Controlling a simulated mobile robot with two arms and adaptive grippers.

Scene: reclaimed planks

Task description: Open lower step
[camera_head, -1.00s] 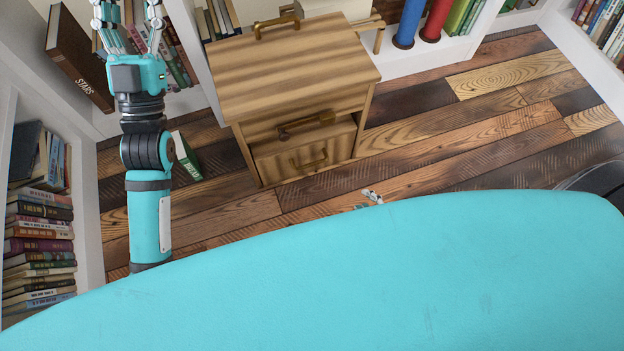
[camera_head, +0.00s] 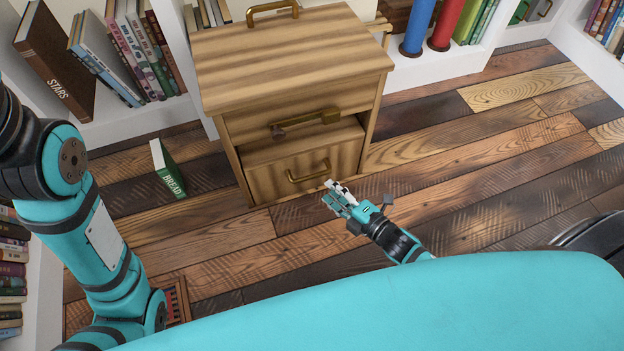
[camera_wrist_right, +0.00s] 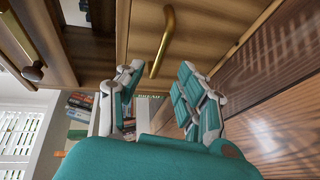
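The wooden step cabinet (camera_head: 290,65) stands on the floor. Its lower step (camera_head: 270,182) has a plain wooden front with a brass handle (camera_head: 308,172) and sits inside the frame, below the upper handle (camera_head: 305,122). My right gripper (camera_head: 335,190) is just in front of the lower front, to the lower right of its handle. In the right wrist view the fingers (camera_wrist_right: 160,75) are spread apart, with the brass handle (camera_wrist_right: 164,42) beyond and between them. I see no grip on it. My left arm shows at the left; its gripper is out of frame.
Bookshelves line the back and left. Blue (camera_head: 418,28) and red (camera_head: 448,25) rolls stand at the back. The plank floor (camera_head: 470,165) right of the cabinet is clear.

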